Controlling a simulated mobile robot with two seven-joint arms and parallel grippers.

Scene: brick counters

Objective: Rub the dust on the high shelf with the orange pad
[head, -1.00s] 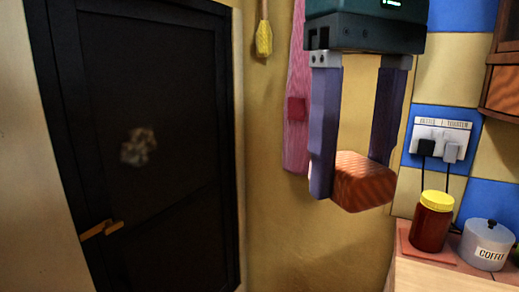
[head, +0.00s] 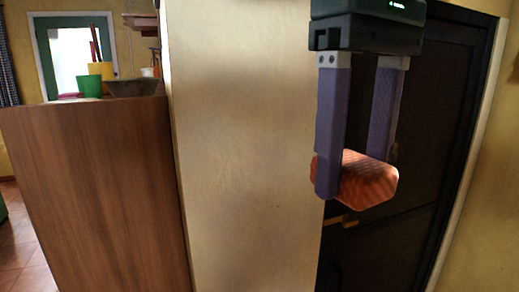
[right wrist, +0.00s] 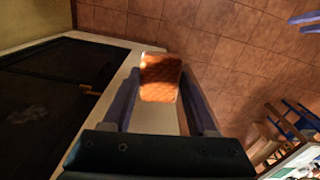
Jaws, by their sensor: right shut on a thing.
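My right gripper (head: 355,175) hangs at the upper right of the head view, shut on the orange pad (head: 366,181). The pad is a ribbed orange block held between the purple-grey fingertips, in the air in front of a black door. In the right wrist view the pad (right wrist: 160,78) sits between the fingertips above the tiled floor. My left gripper is not in the head view. Neither the high shelf with dust nor any dust on it can be made out.
The black door (head: 420,120) with a brass-coloured handle (head: 340,219) stands behind the pad. A plain cream wall (head: 245,130) fills the middle. At left is a wooden cabinet (head: 95,190) with a green cup (head: 89,86) and a dark bowl (head: 133,88) on top. Tiled floor (right wrist: 225,35) looks open.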

